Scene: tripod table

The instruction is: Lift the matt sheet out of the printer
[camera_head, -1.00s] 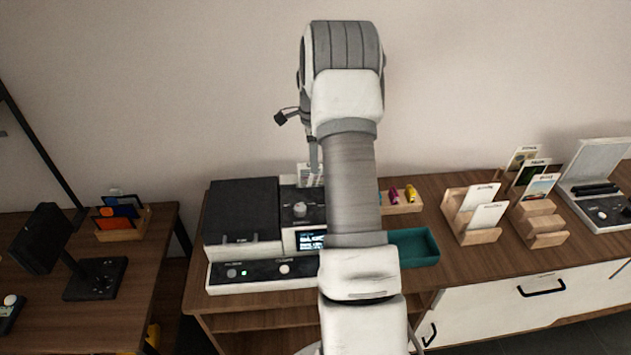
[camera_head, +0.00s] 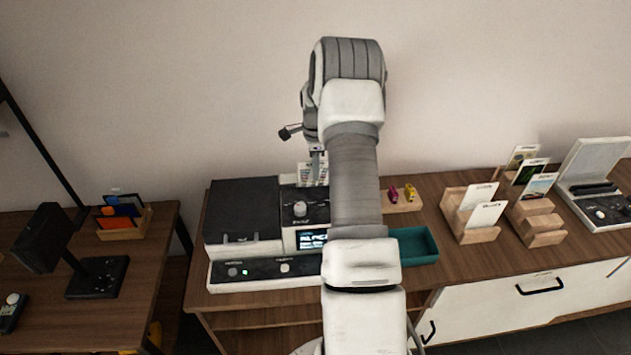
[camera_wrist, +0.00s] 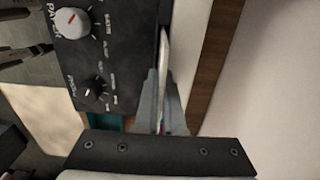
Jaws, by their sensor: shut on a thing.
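The printer (camera_head: 243,238) is a white and dark grey machine with a small lit screen (camera_head: 311,238) and knobs. A pale sheet (camera_head: 313,174) with coloured print stands upright at its back in the head view. My gripper (camera_head: 317,155) is just above it, partly hidden by my arm. In the wrist view the sheet's thin white edge (camera_wrist: 165,50) runs between the fingers of my gripper (camera_wrist: 163,80), which are shut on it. The sheet is beside the printer's dark knob panel (camera_wrist: 115,50). Its lower end and the slot are hidden.
A teal tray (camera_head: 434,250) and a wooden holder (camera_head: 415,206) with small coloured items are right of the printer. The wall (camera_head: 200,80) is close behind the table.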

